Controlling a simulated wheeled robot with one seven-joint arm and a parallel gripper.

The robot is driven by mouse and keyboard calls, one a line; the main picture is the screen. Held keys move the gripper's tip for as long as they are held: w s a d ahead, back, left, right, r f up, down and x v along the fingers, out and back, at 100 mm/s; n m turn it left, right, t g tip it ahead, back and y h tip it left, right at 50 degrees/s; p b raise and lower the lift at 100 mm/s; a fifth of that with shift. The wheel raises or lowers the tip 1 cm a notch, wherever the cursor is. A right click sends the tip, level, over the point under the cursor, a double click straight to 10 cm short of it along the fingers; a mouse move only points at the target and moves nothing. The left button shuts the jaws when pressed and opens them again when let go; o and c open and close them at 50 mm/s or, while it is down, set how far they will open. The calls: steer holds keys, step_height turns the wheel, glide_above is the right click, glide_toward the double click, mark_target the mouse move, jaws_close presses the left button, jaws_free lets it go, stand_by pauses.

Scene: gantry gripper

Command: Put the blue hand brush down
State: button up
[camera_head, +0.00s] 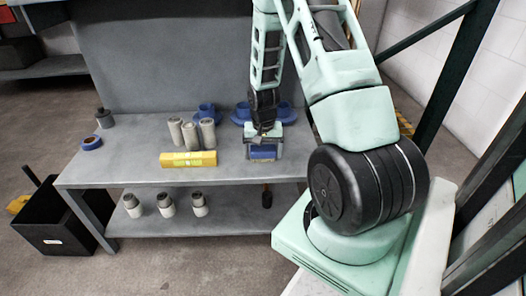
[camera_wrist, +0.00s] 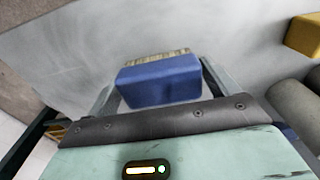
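The blue hand brush (camera_head: 263,153) is between the fingers of my gripper (camera_head: 263,150), at the front right part of the grey workbench top (camera_head: 120,170). In the wrist view the brush (camera_wrist: 160,82) shows its blue block, with pale bristles along the far edge. The fingers of my gripper (camera_wrist: 160,88) lie along both ends of the block, and the gripper looks shut on it. The brush is at or close above the bench top; I cannot tell whether it touches.
A yellow box (camera_head: 188,159) lies left of my gripper, with several grey cylinders (camera_head: 190,135) behind it. Blue crockery (camera_head: 207,112) stands farther back. A blue tape roll (camera_head: 91,142) lies at the left. The lower shelf (camera_head: 230,221) holds more cylinders. Bare bench top shows left of the box.

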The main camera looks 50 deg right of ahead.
mark_target(263, 149)
steer(key=shift+o, duration=0.7)
steer(key=shift+r, duration=0.1)
step_height(263, 149, up, 12)
steer(key=p, duration=0.5)
steer(key=a+r+n+y, duration=0.1)
steer(key=a+r+n, duration=0.3)
steer(key=a, duration=0.7)
steer(key=a+r+n, duration=0.3)
steer(key=a+r, duration=0.1)
steer(key=a, duration=0.8)
steer(key=s+a+r+n, duration=0.2)
steer(key=s+a+n, duration=0.3)
steer(key=s+a, duration=0.3)
steer(key=s+a+r+n, duration=0.3)
steer(key=s+a+n, duration=0.2)
steer(key=s+a, duration=0.4)
steer(key=shift+a+r+n, duration=0.2)
steer(key=shift+a+n, duration=0.1)
steer(key=shift+n, duration=0.1)
steer(key=shift+s, duration=0.1)
